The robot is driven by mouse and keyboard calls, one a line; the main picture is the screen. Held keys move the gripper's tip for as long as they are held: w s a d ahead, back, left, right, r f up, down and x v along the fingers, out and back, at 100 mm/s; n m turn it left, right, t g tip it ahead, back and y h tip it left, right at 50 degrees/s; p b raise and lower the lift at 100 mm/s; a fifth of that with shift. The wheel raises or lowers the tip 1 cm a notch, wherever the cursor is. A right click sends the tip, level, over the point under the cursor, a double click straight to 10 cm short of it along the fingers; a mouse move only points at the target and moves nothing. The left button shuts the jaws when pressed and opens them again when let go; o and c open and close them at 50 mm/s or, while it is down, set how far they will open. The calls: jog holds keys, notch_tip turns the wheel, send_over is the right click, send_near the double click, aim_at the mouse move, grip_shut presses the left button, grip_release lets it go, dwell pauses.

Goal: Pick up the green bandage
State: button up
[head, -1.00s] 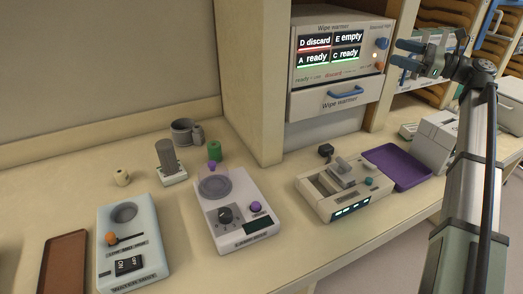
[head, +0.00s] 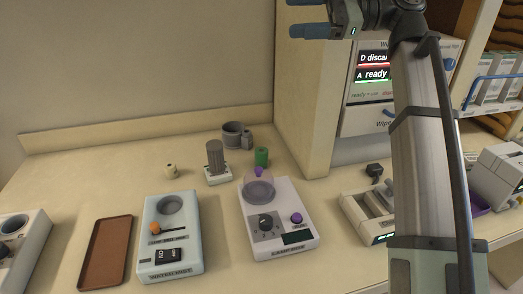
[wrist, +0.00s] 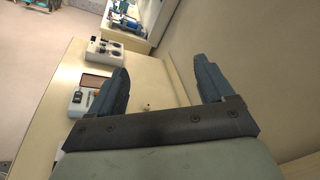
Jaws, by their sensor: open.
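The green bandage (head: 262,157) is a small upright green roll. In the head view it stands on the counter behind the white device with the round clear cover, right of the grey cups. I cannot make it out in the wrist view. My gripper (head: 308,17) is high at the top of the head view, well above the counter and apart from the bandage. In the wrist view my gripper (wrist: 165,85) has its two blue-grey fingers wide apart with nothing between them.
Near the bandage stand a white device (head: 284,192), a grey cylinder on a base (head: 215,158), grey cups (head: 232,133) and a cream roll (head: 171,170). A light blue device (head: 170,250) and brown tray (head: 106,252) are to the left. A shelf post (head: 303,110) rises to the right.

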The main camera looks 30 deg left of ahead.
jog(key=s+a+r+n+g+h, duration=0.1)
jog(key=s+a+r+n+h, duration=0.2)
jog(key=s, duration=0.8)
jog(key=s+a+n+g+h, duration=0.15)
jog(key=s+a+n, duration=0.25)
jog(key=s, duration=0.6)
jog(key=s+a+r+n+g+h, duration=0.1)
jog(key=s+a+r+n+h, duration=0.2)
jog(key=s, duration=0.8)
jog(key=w+a+f+n+t, duration=0.6)
jog(key=w+a+f, duration=0.5)
jog(key=a+f, duration=0.35)
jog(key=w+a+f+n+t+h, duration=0.25)
jog(key=w+a+f+n, duration=0.2)
jog(key=w+f, duration=0.55)
jog(key=w+a+f+n+t+h, duration=0.2)
jog(key=w+a+f+n+t, duration=0.15)
jog(key=w+f+n, duration=0.6)
jog(key=m+h, duration=0.1)
jog(key=m, duration=0.4)
send_near(262, 150)
jog(key=f, duration=0.4)
jog(key=a+f, duration=0.1)
jog(key=f, duration=0.3)
jog(key=a+f, duration=0.1)
jog(key=f, duration=0.3)
jog(key=shift+s+f, duration=0.25)
jog(key=shift+s, duration=0.1)
